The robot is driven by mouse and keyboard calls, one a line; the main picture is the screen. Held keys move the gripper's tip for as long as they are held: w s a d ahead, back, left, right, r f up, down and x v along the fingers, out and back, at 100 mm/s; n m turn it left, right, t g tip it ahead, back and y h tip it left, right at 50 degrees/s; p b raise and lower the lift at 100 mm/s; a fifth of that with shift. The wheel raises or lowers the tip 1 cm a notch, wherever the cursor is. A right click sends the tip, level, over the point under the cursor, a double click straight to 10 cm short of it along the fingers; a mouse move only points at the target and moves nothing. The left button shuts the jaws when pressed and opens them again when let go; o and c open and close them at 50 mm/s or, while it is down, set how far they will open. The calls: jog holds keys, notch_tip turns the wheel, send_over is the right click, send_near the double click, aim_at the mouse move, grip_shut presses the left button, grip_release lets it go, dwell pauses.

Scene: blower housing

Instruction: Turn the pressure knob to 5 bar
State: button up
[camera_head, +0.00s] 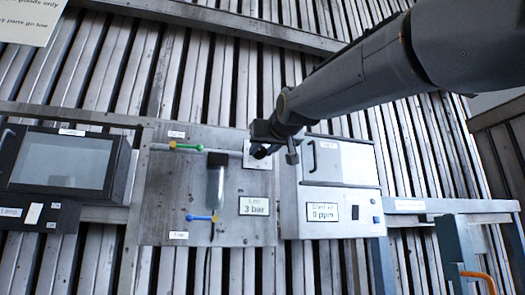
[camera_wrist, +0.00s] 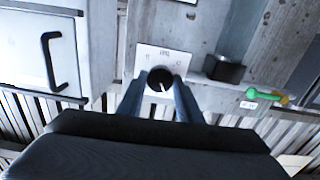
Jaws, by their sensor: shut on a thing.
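The pressure knob (camera_wrist: 160,80) is round and black, with a pale pointer mark, on a white square plate (camera_wrist: 165,60) in the wrist view. My gripper (camera_wrist: 160,88) is shut on the knob, one finger on each side of it. In the head view my gripper (camera_head: 268,146) is at the knob's plate (camera_head: 252,160), and the knob is mostly hidden behind it. A display (camera_head: 254,206) below on the metal panel (camera_head: 160,215) reads 3 bar.
Left of the knob are a green-handled valve (camera_head: 186,146), a clear cylinder (camera_head: 215,185) and a blue-handled valve (camera_head: 202,218). To the right is a cabinet with a black handle (camera_head: 311,155) and a 0 ppm display (camera_head: 323,212). A dark-screened box (camera_head: 62,162) is at far left.

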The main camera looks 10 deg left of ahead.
jog(key=m+b, duration=0.1)
jog(key=m, duration=0.5)
jog(key=shift+f+m, duration=0.1)
jog(key=shift+m, duration=0.3)
jog(key=m, duration=0.5)
jog(key=shift+m+b, duration=0.3)
jog(key=shift+b, duration=0.1)
jog(key=o, duration=1)
jog(key=shift+o, duration=0.2)
jog(key=b+v, duration=0.3)
jog(key=v, duration=0.5)
